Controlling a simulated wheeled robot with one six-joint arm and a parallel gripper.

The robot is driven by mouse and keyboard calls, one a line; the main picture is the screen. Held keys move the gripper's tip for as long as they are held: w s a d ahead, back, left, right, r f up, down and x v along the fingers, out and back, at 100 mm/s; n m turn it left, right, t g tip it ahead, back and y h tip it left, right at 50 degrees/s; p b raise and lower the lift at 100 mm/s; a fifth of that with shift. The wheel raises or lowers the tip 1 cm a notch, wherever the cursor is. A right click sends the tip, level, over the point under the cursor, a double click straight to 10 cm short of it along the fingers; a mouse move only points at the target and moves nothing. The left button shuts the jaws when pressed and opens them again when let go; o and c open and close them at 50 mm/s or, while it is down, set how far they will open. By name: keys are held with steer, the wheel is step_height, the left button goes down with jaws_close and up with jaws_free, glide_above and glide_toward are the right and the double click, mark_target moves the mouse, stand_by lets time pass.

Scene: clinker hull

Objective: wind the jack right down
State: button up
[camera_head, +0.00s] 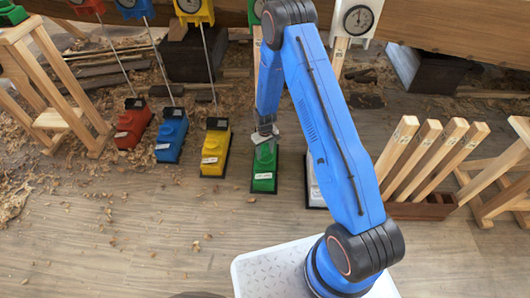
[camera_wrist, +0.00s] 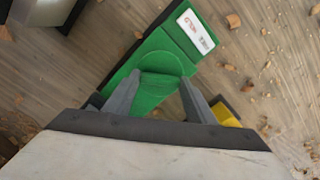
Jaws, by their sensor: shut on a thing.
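The green jack (camera_head: 264,182) stands on the floor below my arm, with a white label on its near end. In the wrist view the green jack (camera_wrist: 185,50) runs up to the right, label at its far end. My gripper (camera_head: 264,142) is over the jack from above. In the wrist view my gripper (camera_wrist: 161,78) has its two fingers on either side of a rounded green part of the jack and is shut on it. The arm and fingers hide the upper part of this jack.
Red (camera_head: 133,126), blue (camera_head: 171,138) and yellow (camera_head: 215,148) jacks stand in a row to the left. A white jack (camera_head: 313,185) stands close on the right, partly behind my arm. A rack of wooden props (camera_head: 420,207) is further right. Shavings litter the left floor.

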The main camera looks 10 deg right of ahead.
mark_target(265, 153)
steer(key=n, duration=0.4)
steer(key=shift+n, duration=0.7)
steer(key=o, duration=1)
steer(key=shift+o, duration=0.2)
step_height(265, 153, up, 17)
steer(key=shift+r, duration=0.2)
